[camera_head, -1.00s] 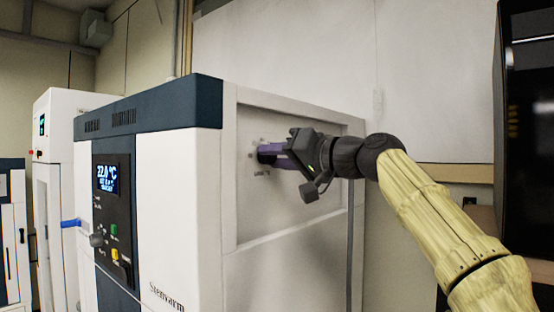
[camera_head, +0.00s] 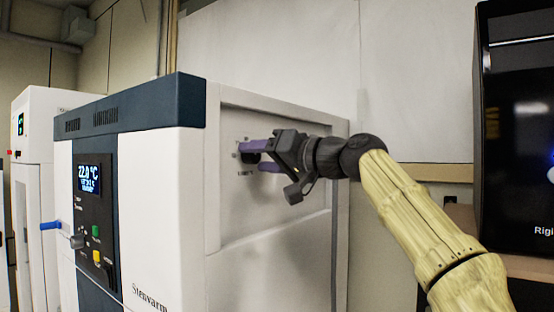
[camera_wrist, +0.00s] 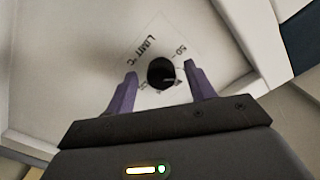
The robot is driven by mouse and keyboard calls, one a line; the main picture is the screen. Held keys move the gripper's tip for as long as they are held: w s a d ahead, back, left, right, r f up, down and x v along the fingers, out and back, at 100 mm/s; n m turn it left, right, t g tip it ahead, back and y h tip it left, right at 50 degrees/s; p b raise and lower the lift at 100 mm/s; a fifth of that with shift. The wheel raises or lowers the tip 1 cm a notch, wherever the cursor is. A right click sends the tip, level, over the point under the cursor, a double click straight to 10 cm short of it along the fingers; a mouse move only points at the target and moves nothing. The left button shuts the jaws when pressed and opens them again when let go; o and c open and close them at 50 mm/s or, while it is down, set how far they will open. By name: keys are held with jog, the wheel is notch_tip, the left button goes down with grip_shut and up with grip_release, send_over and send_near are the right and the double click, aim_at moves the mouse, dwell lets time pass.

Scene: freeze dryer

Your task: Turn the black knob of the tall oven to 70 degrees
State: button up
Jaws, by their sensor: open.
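The tall oven (camera_head: 165,170) is a white and dark blue cabinet with a recessed side panel. Its black knob (camera_wrist: 161,73) sits on that panel beside a printed scale reading "LIMIT °C" and "50" in the wrist view. In the head view the knob (camera_head: 250,157) is partly hidden by my fingers. My gripper (camera_head: 256,157) is open at the side panel, with its purple fingers above and below the knob. In the wrist view the fingers of my gripper (camera_wrist: 160,85) stand on either side of the knob, with gaps to both. The knob's exact pointer angle is unclear.
A black device (camera_head: 518,130) stands at the right on a shelf. A white cabinet (camera_head: 35,140) stands at the far left.

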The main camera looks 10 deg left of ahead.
jog(key=b+v, duration=0.6)
jog(key=v, duration=1.1)
jog(key=shift+b, duration=0.35)
jog(key=shift+d, duration=0.15)
